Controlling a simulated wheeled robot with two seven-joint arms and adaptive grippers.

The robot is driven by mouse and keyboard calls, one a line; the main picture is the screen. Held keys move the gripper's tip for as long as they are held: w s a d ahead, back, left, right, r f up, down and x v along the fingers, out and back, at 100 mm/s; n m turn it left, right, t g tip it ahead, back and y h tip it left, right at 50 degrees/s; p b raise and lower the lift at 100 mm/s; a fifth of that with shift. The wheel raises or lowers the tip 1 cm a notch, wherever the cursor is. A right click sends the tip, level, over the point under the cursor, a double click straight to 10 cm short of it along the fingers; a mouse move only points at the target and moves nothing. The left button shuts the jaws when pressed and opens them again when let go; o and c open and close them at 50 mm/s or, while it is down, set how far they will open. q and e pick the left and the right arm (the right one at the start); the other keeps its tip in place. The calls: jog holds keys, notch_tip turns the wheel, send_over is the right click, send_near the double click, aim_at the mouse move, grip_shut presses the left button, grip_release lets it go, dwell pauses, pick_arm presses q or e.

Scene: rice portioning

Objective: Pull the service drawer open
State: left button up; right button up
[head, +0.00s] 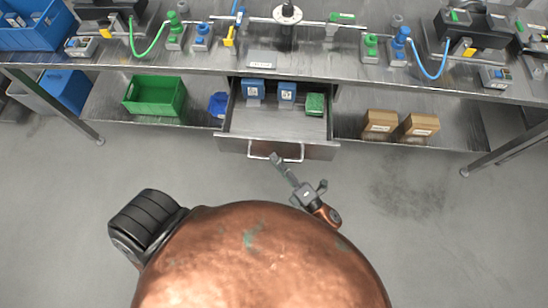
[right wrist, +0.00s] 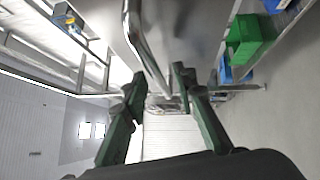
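The service drawer (head: 270,123) is under the bench in the head view, standing out open with its inside showing. Its front bears a bar handle (head: 275,157). My right gripper (head: 283,168) is at the handle, in front of the drawer. In the right wrist view, the handle bar (right wrist: 146,50) runs between the two fingers of my right gripper (right wrist: 157,85). The fingers are spread, with gaps visible beside the bar. My left gripper is not in view.
Two blue packs (head: 254,88) and a green pack (head: 315,104) lie in the drawer. A green crate (head: 155,96) stands on the lower shelf to its left, and two cardboard boxes (head: 380,124) to its right. The floor in front is clear.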

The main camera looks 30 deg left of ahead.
jog(key=v, duration=1)
jog(key=shift+d, duration=0.25)
